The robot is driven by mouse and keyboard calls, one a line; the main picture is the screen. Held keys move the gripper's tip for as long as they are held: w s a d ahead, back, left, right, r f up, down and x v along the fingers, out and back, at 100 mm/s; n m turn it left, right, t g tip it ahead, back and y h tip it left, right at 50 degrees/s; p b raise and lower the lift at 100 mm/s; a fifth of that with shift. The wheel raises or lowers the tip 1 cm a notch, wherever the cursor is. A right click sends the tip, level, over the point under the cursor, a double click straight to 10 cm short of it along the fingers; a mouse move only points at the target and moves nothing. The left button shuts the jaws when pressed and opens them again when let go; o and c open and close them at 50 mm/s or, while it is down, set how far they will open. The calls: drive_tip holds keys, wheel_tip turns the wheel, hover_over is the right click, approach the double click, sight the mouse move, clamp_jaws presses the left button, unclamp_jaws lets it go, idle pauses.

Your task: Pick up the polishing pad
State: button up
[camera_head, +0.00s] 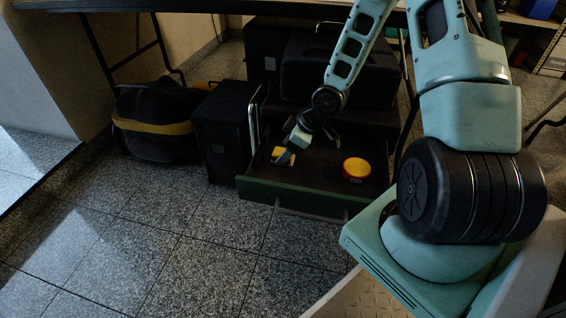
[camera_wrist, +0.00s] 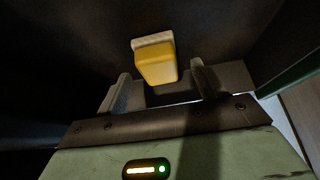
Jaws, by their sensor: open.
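A small yellow block with a pale layer along one side (camera_wrist: 157,66) lies on the dark floor of the open drawer. In the head view the yellow block (camera_head: 278,151) is at the drawer's left, partly hidden by my gripper (camera_head: 288,155). A round red item with a yellow top (camera_head: 356,168) lies at the drawer's right. I cannot tell for sure which of the two is the polishing pad. In the wrist view my gripper (camera_wrist: 160,88) is open and empty, its fingers apart to the left and right, with the block just beyond the tips.
The drawer has a green front (camera_head: 290,197) and dark walls close around my gripper. A black box (camera_head: 222,130) and a black bag with a yellow band (camera_head: 155,122) stand to its left. A dark case (camera_head: 335,70) is behind. Tiled floor in front is clear.

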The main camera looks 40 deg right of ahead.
drive_tip(key=shift+b+x, duration=0.4)
drive_tip(key=shift+x, duration=0.7)
drive_tip(key=c, duration=1.1)
drive_tip(key=shift+r, duration=0.1)
wheel_tip(320, 180, up, 10)
drive_tip(key=p, duration=0.7)
drive_tip(key=shift+p, duration=0.3)
drive_tip(key=shift+o, duration=0.7)
